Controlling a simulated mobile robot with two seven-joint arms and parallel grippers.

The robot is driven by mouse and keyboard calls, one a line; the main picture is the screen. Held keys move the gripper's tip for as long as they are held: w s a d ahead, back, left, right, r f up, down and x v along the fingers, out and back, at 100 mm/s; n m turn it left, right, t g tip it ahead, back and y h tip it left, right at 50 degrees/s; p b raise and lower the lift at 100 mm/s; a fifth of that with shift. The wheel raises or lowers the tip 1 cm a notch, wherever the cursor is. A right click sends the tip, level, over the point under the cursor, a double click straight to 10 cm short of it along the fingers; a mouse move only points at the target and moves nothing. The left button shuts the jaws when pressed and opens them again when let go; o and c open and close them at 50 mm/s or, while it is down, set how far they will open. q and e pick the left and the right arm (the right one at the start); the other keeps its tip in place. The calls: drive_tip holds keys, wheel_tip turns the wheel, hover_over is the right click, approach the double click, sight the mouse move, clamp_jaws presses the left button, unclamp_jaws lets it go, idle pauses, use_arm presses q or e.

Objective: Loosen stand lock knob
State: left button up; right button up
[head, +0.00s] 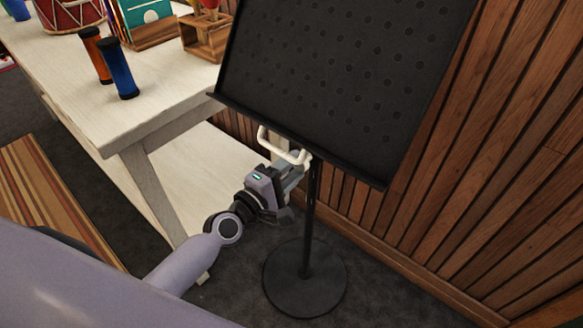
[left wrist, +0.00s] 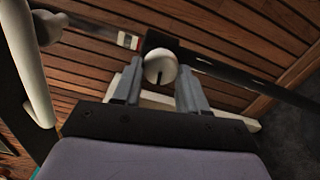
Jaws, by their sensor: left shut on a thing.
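The black music stand has a wide perforated desk (head: 345,65), a thin upright pole (head: 309,205) and a round base (head: 305,278) on the floor. My left gripper (head: 294,170) is beside the pole, just under the desk's lower edge. In the left wrist view my left gripper (left wrist: 159,88) has its fingers on either side of a pale round knob (left wrist: 160,66) with a dark slot, and is shut on it. A pale bent bar (head: 270,146) shows by the fingers under the desk. The knob is mostly hidden in the head view. My right gripper is out of view.
A whitewashed table (head: 75,80) stands to the left, with a blue shaker (head: 119,70), an orange shaker (head: 96,55) and a red drum (head: 68,12). A wood-slat wall (head: 490,150) is close behind the stand. A striped rug (head: 50,195) lies at left.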

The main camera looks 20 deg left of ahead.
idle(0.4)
use_arm(q)
drive_tip(key=o, duration=1)
drive_tip(key=shift+v, duration=3.6)
